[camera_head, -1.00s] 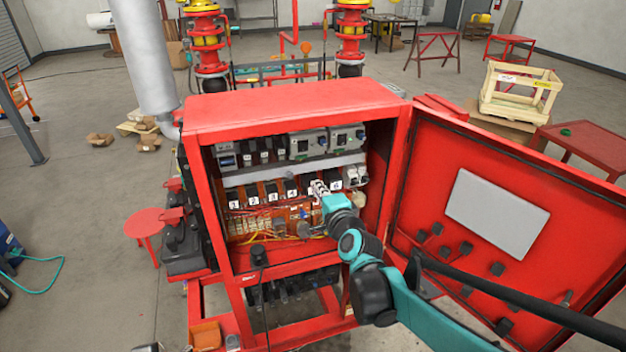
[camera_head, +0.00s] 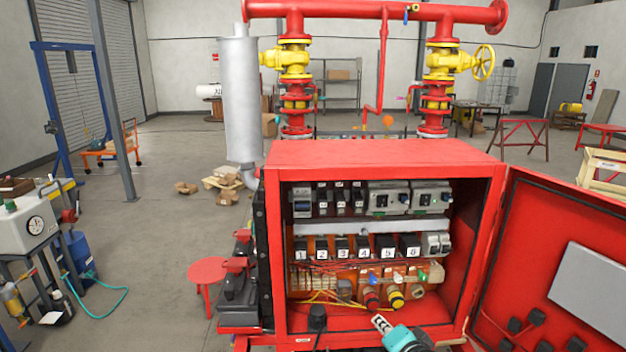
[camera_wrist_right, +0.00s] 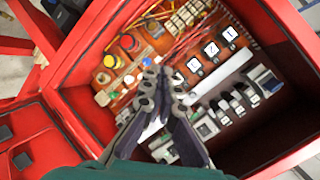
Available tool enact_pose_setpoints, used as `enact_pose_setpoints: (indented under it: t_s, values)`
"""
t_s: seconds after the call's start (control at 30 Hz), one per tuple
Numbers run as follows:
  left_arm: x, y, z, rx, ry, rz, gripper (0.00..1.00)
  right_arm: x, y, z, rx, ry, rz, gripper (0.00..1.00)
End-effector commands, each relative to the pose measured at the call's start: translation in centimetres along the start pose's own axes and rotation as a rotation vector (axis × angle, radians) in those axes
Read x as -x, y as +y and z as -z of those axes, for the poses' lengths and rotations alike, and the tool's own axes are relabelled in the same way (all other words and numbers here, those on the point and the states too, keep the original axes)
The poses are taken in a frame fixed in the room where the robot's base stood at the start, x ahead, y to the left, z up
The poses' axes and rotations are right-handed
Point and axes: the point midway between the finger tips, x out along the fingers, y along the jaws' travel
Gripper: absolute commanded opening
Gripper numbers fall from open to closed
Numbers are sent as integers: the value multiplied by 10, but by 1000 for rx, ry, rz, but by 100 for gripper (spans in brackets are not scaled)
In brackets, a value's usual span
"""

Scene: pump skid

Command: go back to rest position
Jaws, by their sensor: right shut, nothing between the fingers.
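My right gripper (camera_head: 381,323) shows at the bottom of the head view, in front of the lower front edge of the open red cabinet (camera_head: 380,155). Its fingers are shut with nothing between them. In the right wrist view the closed fingers (camera_wrist_right: 160,80) point toward the cabinet's inside and appear clear of its parts. Most of the right arm is below the head view. My left gripper is in neither view.
The cabinet holds numbered black relays (camera_head: 342,248), breakers, and a red and a yellow button (camera_head: 396,299). Its open door (camera_head: 550,270) stands at the right. Red pipework with yellow valves (camera_head: 294,60) rises behind. Open floor lies to the left, beyond a red stool (camera_head: 208,270).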

Motion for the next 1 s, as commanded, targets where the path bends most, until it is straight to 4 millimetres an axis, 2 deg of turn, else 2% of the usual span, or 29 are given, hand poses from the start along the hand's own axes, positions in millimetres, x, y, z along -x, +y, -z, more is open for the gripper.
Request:
enact_pose_setpoints:
  t_s: [0.03,0.2,0.3,0.43,0.5,0.6,1.0]
  values:
    - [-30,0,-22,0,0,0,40,-2,39,-32,97,-38,-39,0]
    - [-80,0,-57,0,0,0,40,14,130,-101,439,-174,-178,0]
    - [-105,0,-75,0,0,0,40,26,182,-133,615,-254,-250,0]
    - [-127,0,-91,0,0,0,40,40,232,-159,782,-338,-320,0]
    - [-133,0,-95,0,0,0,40,45,248,-167,839,-369,-345,0]
    - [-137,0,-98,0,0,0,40,50,260,-172,884,-394,-364,0]
    - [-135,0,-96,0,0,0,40,52,260,-172,895,-400,-369,0]
